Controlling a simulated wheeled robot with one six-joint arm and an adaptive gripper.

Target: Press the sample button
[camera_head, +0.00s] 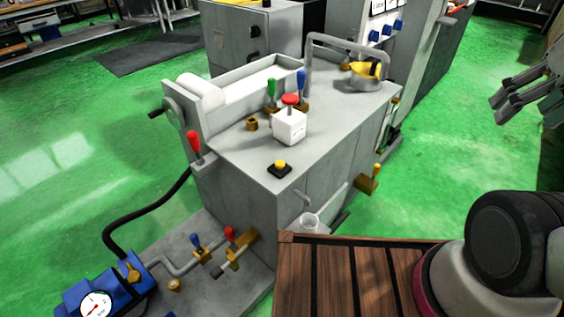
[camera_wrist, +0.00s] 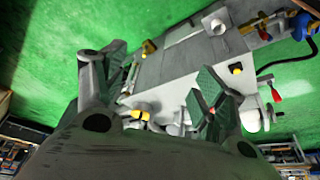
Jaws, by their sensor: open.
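A yellow push button (camera_head: 280,164) on a black square base sits on the grey machine top (camera_head: 335,125) near its front corner. A red mushroom button (camera_head: 290,99) stands on a white box (camera_head: 290,126) behind it. No label shows which is the sample button. My gripper (camera_head: 500,105) is open and empty at the right edge of the head view, well apart from both buttons and over green floor. In the wrist view, my gripper's spread fingers (camera_wrist: 158,88) frame the machine. A small yellow spot there (camera_wrist: 236,69), probably the yellow button, lies just beyond the right finger.
Red (camera_head: 194,144), green (camera_head: 271,91) and blue (camera_head: 301,82) levers stand up from the machine. A grey pipe arch (camera_head: 346,40) rises at its back. A slatted wooden surface (camera_head: 345,280) fills the lower front. Green floor is clear to the right.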

